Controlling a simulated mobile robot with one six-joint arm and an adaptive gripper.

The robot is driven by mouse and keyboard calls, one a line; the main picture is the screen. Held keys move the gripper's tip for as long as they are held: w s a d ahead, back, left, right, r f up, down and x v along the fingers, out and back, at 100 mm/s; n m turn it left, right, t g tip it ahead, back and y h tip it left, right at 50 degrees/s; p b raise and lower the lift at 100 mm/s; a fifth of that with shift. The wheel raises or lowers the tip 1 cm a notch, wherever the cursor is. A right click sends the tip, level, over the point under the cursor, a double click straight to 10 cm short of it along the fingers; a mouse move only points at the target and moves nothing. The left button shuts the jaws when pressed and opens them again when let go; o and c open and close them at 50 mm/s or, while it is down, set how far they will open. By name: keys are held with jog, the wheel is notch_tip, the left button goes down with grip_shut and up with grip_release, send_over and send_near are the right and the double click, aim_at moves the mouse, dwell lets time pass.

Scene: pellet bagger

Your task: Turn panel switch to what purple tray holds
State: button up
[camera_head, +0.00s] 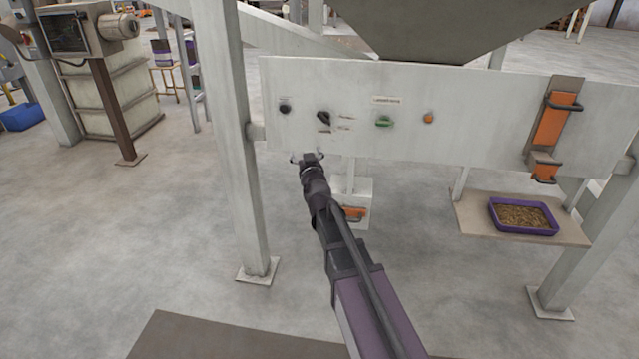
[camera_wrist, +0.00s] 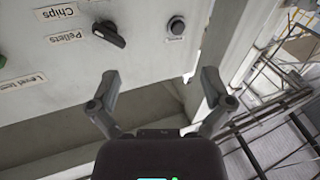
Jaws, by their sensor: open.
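The panel switch (camera_head: 323,117) is a black rotary knob on the pale panel, left of the green control. In the wrist view the switch (camera_wrist: 110,34) sits beside upside-down labels, Chips (camera_wrist: 55,12) and Pellets (camera_wrist: 66,36). Its handle is slanted, with a pale mark at the end towards the labels; I cannot tell for certain which label is selected. The purple tray (camera_head: 525,232) rests on a shelf at the right and holds tan-brown granular bits, too small to identify surely. My gripper (camera_head: 308,157) is open and empty, below the switch and apart from it.
A round black knob (camera_head: 285,109) is left of the switch; a green control (camera_head: 384,121) and orange button (camera_head: 429,118) are right. An upright post (camera_head: 240,150) stands left of my gripper. An orange-handled box (camera_head: 354,213) is under the panel.

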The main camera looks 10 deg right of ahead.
jog(key=s+d+f+n+g+y+p, duration=0.1)
jog(key=s+f+g+p, duration=0.1)
jog(key=s+g+p, duration=0.9)
jog(key=shift+s+d+g+y+p, duration=0.35)
jog(key=shift+s+p, duration=0.9)
jog(key=shift+s, duration=1.35)
jog(key=s+d+r+m+g+h+p, duration=0.1)
jog(key=s+d+r+g+p, duration=0.1)
jog(key=s, duration=0.5)
jog(key=s+d+r+m+g+h+p, duration=0.1)
jog(key=s+d+g+p, duration=0.3)
jog(key=s, duration=0.4)
jog(key=shift+s+r+g+h+p, duration=0.3)
jog(key=shift+r+g+p, duration=0.35)
jog(key=shift+p, duration=0.45)
